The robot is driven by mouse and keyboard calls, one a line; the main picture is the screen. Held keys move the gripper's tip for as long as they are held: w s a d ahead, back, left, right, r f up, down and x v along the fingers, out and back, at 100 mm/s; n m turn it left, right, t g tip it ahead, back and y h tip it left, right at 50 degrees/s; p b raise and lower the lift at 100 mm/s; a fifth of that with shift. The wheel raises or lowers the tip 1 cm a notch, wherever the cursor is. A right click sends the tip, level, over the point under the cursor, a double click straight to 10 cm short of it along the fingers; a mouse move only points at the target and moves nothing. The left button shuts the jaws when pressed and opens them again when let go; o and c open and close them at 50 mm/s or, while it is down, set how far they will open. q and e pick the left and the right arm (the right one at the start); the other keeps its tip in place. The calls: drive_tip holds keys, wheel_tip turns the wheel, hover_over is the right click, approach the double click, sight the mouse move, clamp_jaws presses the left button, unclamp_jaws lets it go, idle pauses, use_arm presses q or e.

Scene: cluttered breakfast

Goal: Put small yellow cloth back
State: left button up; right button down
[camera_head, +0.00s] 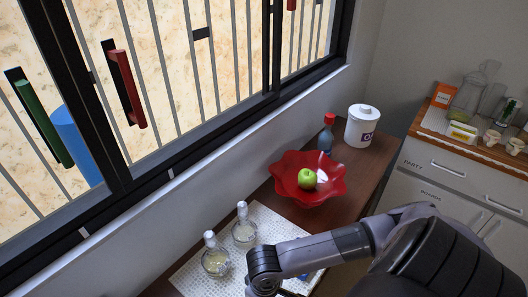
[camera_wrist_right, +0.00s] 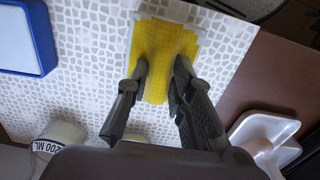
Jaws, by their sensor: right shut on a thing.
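The small yellow cloth (camera_wrist_right: 165,30) lies on or just above a white patterned mat in the right wrist view. My right gripper (camera_wrist_right: 161,64) has one finger on each side of the cloth and is shut on it. The cloth's near end is partly hidden between the fingers. In the head view, my right arm reaches in from the right to the bottom edge, and its fingers and the cloth cannot be made out there. My left gripper is not in view.
Two glass bottles (camera_head: 215,262) (camera_head: 244,233) stand on the patterned mat (camera_head: 268,217). Behind are a red bowl (camera_head: 325,194) with a green apple (camera_head: 307,179), a red-capped bottle and a white canister (camera_head: 361,127). In the wrist view are a blue-edged white object (camera_wrist_right: 22,35) and a white dish (camera_wrist_right: 262,128).

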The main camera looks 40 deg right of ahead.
drive_tip(key=shift+f, duration=0.85)
drive_tip(key=shift+f, duration=0.1)
drive_tip(key=shift+f, duration=0.15)
drive_tip(key=c, duration=1.4)
unclamp_jaws()
